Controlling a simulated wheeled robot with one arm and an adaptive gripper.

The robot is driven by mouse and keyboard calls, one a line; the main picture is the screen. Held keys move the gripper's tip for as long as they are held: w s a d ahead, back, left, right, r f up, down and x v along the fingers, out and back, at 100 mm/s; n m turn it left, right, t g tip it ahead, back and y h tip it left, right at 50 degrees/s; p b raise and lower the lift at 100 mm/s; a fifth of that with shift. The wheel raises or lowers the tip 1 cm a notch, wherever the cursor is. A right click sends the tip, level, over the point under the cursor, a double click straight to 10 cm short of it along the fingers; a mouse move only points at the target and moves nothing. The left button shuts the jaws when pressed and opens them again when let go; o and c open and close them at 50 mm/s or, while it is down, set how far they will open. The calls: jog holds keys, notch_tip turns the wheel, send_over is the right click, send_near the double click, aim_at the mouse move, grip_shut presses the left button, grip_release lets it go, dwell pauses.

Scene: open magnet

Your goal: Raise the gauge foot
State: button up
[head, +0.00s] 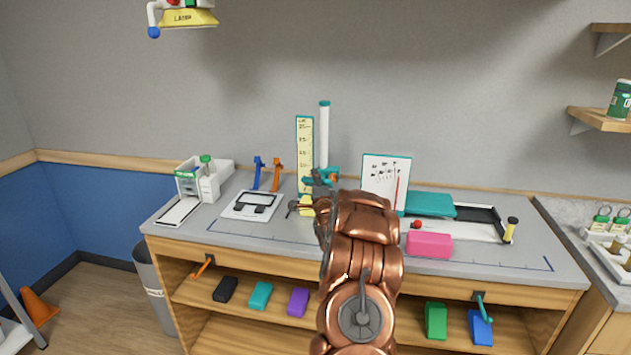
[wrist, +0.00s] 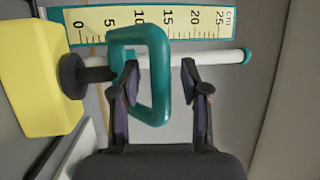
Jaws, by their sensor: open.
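The gauge has a white upright rod (head: 323,135) with a teal cap, beside a yellow ruler scale (head: 305,150). In the wrist view the scale (wrist: 155,20) lies sideways, zero at left. Contact cannot be told.
A white card stand (head: 385,180) and teal case (head: 429,204) are to the right, with a pink block (head: 430,245) in front. A white tray (head: 251,206) and blue and orange stands (head: 277,174) are to the left. My arm hides the middle of the bench.

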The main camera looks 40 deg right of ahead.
grip_shut()
dwell(0.3)
dwell(0.4)
